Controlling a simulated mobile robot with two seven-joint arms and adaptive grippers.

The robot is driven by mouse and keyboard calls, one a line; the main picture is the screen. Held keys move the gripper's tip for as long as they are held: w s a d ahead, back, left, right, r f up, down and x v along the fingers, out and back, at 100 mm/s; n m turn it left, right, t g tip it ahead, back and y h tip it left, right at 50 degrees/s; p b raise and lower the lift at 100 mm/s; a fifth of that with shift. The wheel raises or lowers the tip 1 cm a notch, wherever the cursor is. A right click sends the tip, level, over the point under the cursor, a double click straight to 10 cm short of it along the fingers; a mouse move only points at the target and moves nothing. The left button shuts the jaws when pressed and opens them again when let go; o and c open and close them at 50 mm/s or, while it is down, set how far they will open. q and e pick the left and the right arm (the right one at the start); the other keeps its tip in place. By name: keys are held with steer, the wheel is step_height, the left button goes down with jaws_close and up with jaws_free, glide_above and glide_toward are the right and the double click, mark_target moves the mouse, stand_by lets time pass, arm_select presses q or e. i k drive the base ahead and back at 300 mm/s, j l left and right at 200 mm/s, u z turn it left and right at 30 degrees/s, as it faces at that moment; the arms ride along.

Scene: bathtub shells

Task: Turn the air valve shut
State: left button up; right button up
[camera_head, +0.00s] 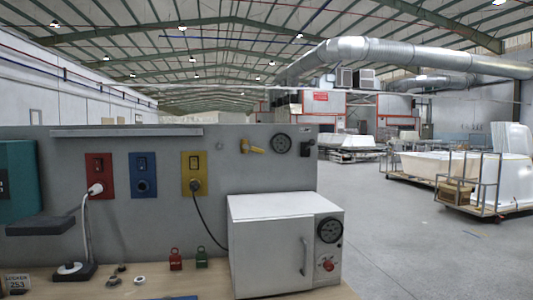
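The air valve (252,147) is a small yellow lever fitting high on the right part of the grey back panel. Its handle lies near horizontal, sloping slightly down to the right. A round dark gauge (282,144) is mounted just right of it; its reading is too small to tell. Neither of my grippers shows in the head view, and nothing touches the valve.
A white oven-like cabinet (270,243) stands on the wooden bench (145,285) below the valve. Red (101,163), blue (143,163) and yellow (194,160) socket plates sit left. Red (176,260) and green (202,258) padlocks stand on the bench.

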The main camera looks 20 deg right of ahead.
mark_target(258, 150)
steer(key=i+l+z, duration=0.2)
steer(key=l, duration=0.35)
steer(key=i+l+z, duration=0.25)
steer(key=i+l, duration=0.2)
steer(key=k+l, duration=0.15)
steer(key=l, duration=0.15)
steer(key=k+l, duration=0.15)
steer(key=l+u, duration=0.05)
steer(key=l, duration=0.05)
